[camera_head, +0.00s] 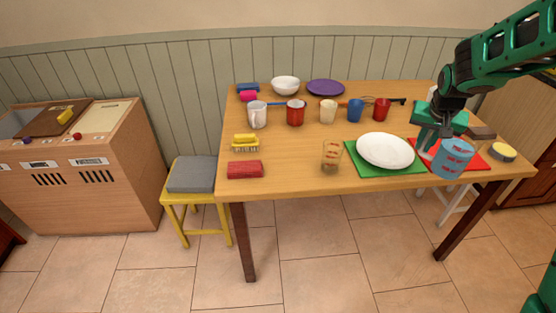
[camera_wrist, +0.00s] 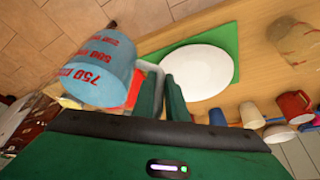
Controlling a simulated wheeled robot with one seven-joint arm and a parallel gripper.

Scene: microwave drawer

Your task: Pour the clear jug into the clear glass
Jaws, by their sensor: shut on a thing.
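The clear jug (camera_head: 453,157), filled with blue and marked in red, is at the right front of the table, over the red mat. It looks slightly tilted in the head view; whether its base touches anything I cannot tell. My gripper (camera_head: 430,139) is at its left side. In the wrist view the jug (camera_wrist: 97,72) is at the upper left, and my gripper (camera_wrist: 165,93) is shut on its pale handle (camera_wrist: 152,70). The clear glass (camera_head: 331,155) with red marks stands upright near the front edge, left of the plate. It also shows in the wrist view (camera_wrist: 297,42).
A white plate (camera_head: 385,150) on a green mat (camera_head: 361,165) lies between jug and glass. A red mat (camera_head: 478,161) is under the jug area. Several cups, including a red mug (camera_head: 296,112), stand behind. A brush (camera_head: 245,143) and red cloth (camera_head: 245,169) lie left.

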